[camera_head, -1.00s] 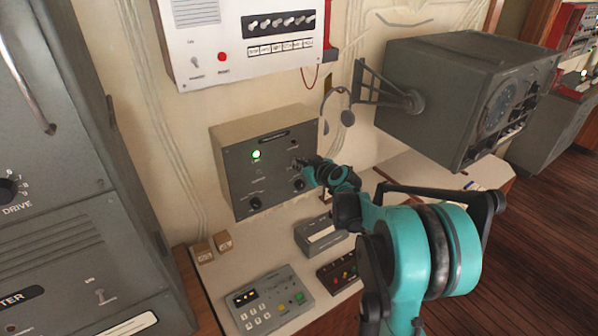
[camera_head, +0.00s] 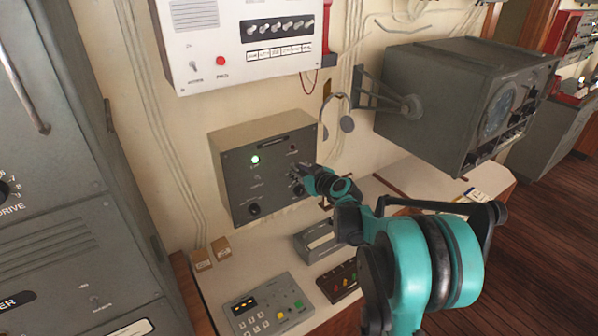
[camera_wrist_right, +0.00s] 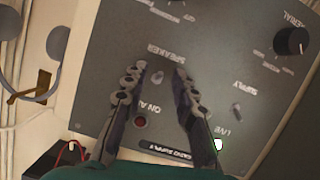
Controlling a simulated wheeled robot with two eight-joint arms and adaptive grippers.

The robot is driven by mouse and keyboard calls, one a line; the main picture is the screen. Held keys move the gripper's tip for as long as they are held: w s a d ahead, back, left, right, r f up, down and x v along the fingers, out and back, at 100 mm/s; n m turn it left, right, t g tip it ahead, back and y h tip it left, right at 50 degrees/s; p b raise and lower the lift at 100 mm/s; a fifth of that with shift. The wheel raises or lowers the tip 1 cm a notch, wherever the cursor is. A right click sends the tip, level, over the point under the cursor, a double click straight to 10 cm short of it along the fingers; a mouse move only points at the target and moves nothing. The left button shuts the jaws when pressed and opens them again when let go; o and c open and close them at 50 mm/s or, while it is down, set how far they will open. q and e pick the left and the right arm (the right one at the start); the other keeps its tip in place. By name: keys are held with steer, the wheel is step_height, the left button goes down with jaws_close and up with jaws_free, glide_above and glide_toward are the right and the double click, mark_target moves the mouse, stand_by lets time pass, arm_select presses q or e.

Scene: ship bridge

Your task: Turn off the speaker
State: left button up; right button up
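The grey radio supply box (camera_head: 235,178) stands against the wall in the head view, with a lit green lamp (camera_head: 255,160) on its front. My right gripper (camera_head: 298,172) is at the right part of this front. In the right wrist view the panel is upside down. There my right gripper (camera_wrist_right: 159,73) is open, its two fingers apart near the SPEAKER label (camera_wrist_right: 167,58). The small speaker switch (camera_wrist_right: 157,78) shows between the fingertips; whether a finger touches it I cannot tell. My left gripper is out of view.
A headset (camera_head: 346,122) hangs right of the box. A grey radar-like unit (camera_head: 440,90) juts from the wall at right. A white panel (camera_head: 225,60) is above. Small control units, including a button box (camera_head: 268,308), sit on the white desk below.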

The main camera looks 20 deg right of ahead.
steer(key=v, duration=1.2)
steer(key=s+a+f+g+y+b, duration=0.1)
steer(key=s+a+f+g+b, duration=0.4)
steer(key=s+a+f+b, duration=0.7)
steer(key=s+a+f+m+g+h+b, duration=0.1)
steer(key=s+a+f, duration=0.2)
steer(key=s+f, duration=0.3)
steer(key=s+a+f+m+g+h+b, duration=0.1)
steer(key=s+a+f+m, duration=0.1)
steer(key=s+f, duration=0.4)
steer(key=shift+s+a, duration=0.35)
steer(key=shift+a, duration=0.05)
steer(key=shift+f, duration=0.1)
